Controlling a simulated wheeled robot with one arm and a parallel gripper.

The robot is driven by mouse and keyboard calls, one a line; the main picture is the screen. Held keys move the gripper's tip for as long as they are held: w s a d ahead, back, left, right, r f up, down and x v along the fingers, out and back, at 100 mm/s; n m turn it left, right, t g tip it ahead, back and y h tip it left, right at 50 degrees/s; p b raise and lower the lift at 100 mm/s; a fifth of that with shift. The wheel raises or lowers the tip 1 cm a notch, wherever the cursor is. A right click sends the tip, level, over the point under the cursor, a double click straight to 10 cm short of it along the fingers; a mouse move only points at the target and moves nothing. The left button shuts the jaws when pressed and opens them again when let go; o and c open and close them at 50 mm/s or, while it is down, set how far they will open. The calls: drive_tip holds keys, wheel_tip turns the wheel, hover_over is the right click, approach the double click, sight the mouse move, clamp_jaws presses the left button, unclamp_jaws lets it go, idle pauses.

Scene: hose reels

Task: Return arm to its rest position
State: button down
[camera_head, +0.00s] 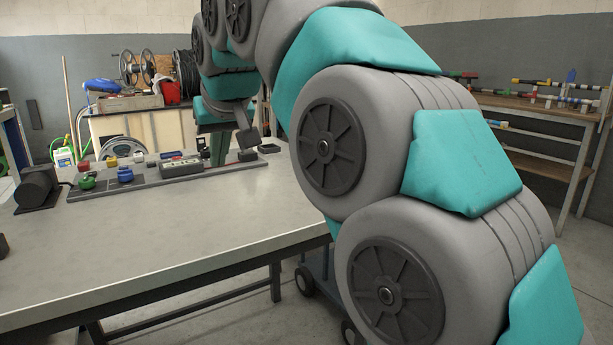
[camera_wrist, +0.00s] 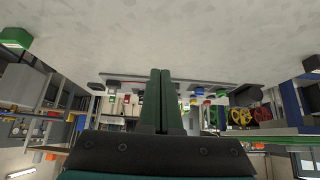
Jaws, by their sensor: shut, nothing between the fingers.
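My arm, in grey and teal segments, fills the right and middle of the head view and arches over the table (camera_head: 190,225). My gripper (camera_head: 217,150) is at the far end of it, above or beside the rear part of the table, with its fingers pointing down. In the wrist view my gripper (camera_wrist: 161,75) shows two long dark green fingers lying flat together, shut and empty. The wrist view appears upside down, with the pale tabletop (camera_wrist: 150,35) at the top. I cannot tell the exact height of the fingertips over the table.
A grey strip holds a green knob (camera_head: 87,182), a blue knob (camera_head: 125,175) and a grey control box (camera_head: 181,167). A dark motor-like block (camera_head: 37,187) stands at the left. Hose reels (camera_head: 138,68) sit on a back bench. A wooden shelf (camera_head: 540,110) is at the right. The table's front is clear.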

drive_tip(key=s+d+f, duration=0.1)
drive_tip(key=d+f, duration=0.2)
drive_tip(key=s+d+f+g+h, duration=0.1)
drive_tip(key=d+f, duration=0.2)
drive_tip(key=d, duration=0.1)
drive_tip(key=s+d+f+m+g, duration=0.1)
drive_tip(key=s+d+f, duration=0.1)
drive_tip(key=d+f, duration=0.1)
drive_tip(key=shift+d+f+h, duration=0.2)
drive_tip(key=shift+d+h, duration=0.2)
drive_tip(key=shift+d, duration=0.05)
drive_tip(key=s+d+f+m+g, duration=0.1)
drive_tip(key=s+d+f+g, duration=0.1)
drive_tip(key=s+d+f, duration=0.4)
drive_tip(key=s+d+f+m+g+h, duration=0.1)
drive_tip(key=s+d+f+m+g, duration=0.1)
drive_tip(key=s+d+f, duration=0.4)
drive_tip(key=s+d+f+m+g, duration=0.2)
drive_tip(key=s+d+f, duration=0.5)
drive_tip(key=s+f, duration=0.6)
drive_tip(key=s, duration=0.5)
drive_tip(key=shift+f+h, duration=0.35)
drive_tip(key=shift+h, duration=0.05)
